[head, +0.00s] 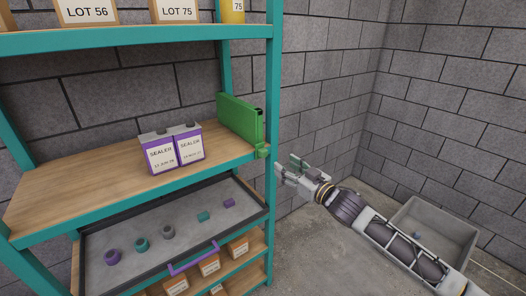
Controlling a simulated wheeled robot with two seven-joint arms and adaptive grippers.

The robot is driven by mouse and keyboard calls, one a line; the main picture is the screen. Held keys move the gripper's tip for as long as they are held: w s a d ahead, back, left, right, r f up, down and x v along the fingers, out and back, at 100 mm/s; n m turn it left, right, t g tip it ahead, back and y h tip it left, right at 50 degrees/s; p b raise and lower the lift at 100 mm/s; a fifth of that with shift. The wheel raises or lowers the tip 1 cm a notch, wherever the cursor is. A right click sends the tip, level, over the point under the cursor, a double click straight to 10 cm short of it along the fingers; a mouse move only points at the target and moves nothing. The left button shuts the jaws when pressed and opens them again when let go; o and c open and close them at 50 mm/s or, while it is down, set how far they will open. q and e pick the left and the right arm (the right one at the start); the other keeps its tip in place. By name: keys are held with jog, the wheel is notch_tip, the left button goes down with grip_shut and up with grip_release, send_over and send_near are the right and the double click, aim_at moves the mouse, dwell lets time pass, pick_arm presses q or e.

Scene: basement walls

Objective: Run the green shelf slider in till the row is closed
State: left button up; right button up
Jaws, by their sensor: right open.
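The green shelf slider (240,119) is an upright green block at the right end of the middle wooden shelf (85,178), with a small green piece at the shelf's front edge. Two white and purple sealer cans (172,150) stand side by side on that shelf, left of the slider. A gap of bare shelf shows between the cans and the slider. My right gripper (287,172) is open and empty, just right of the shelf's teal post, apart from the slider. My left gripper is out of view.
A teal post (272,80) stands between my right gripper and the shelf. Below, a grey tray (185,205) holds several small parts and has a purple handle. Boxes stand above and below. A grey bin (432,222) sits on the floor at right.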

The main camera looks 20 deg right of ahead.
aim_at(265, 151)
jog(key=shift+m, duration=0.5)
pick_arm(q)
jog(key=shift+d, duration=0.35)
pick_arm(e)
jog(key=shift+w, duration=0.25)
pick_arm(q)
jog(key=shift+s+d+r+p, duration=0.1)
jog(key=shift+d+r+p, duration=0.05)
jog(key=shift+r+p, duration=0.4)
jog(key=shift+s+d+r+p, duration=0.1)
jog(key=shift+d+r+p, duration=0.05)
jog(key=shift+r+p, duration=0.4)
pick_arm(e)
jog(key=shift+x, duration=6.65)
jog(key=shift+f, duration=0.1)
grip_shut()
